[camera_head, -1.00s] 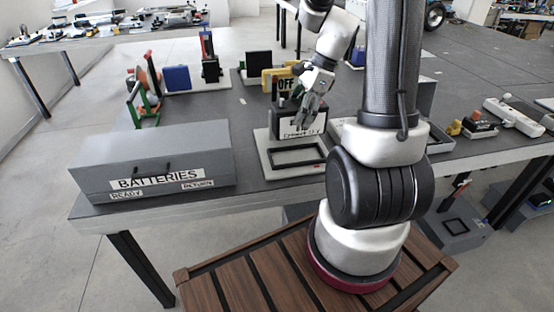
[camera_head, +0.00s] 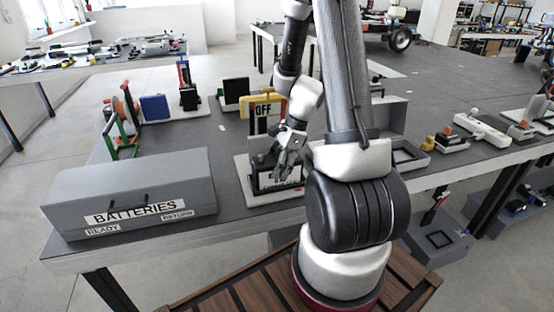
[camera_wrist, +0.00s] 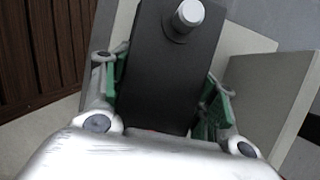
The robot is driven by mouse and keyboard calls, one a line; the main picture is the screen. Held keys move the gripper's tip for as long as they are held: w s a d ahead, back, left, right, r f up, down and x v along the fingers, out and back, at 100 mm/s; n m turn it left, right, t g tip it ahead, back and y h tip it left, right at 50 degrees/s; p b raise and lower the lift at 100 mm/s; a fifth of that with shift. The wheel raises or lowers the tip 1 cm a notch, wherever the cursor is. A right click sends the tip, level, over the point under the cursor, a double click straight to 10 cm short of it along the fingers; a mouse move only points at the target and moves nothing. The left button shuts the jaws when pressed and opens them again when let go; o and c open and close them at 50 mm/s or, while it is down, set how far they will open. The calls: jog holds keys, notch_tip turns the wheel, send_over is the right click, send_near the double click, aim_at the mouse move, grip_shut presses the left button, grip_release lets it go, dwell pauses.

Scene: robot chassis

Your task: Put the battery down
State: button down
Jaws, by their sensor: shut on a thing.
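My gripper (camera_head: 284,168) is shut on the battery. In the wrist view the battery (camera_wrist: 160,90) is a dark block with a silver round terminal, between the green-padded fingers (camera_wrist: 168,92). In the head view the battery (camera_head: 268,182) is a dark box, partly hidden by the gripper. It is at the black frame on a pale base plate (camera_head: 283,198). I cannot tell whether its underside touches the plate.
A grey box labelled BATTERIES, READY and RETURN (camera_head: 130,185) stands left on the table. An open grey case (camera_head: 405,150) lies to the right. Grey tabletop is clear between the box and the devices behind.

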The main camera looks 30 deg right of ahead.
dwell(0.3)
jog(key=shift+c, duration=2.4)
grip_release()
jog(key=shift+f, duration=0.1)
jog(key=v, duration=1.2)
jog(key=shift+s+a+r, duration=0.1)
jog(key=shift+r, duration=0.25)
jog(key=s+a+r+n+t+h, duration=0.1)
jog(key=s+a+r+n+h, duration=0.1)
jog(key=s+r+n, duration=0.5)
jog(key=s+a+r+n+t+h, duration=0.2)
jog(key=s+a+r+n, duration=0.3)
jog(key=n, duration=0.9)
jog(key=shift+s+r, duration=1.15)
jog(key=shift+s, duration=0.4)
jog(key=shift+a, duration=0.1)
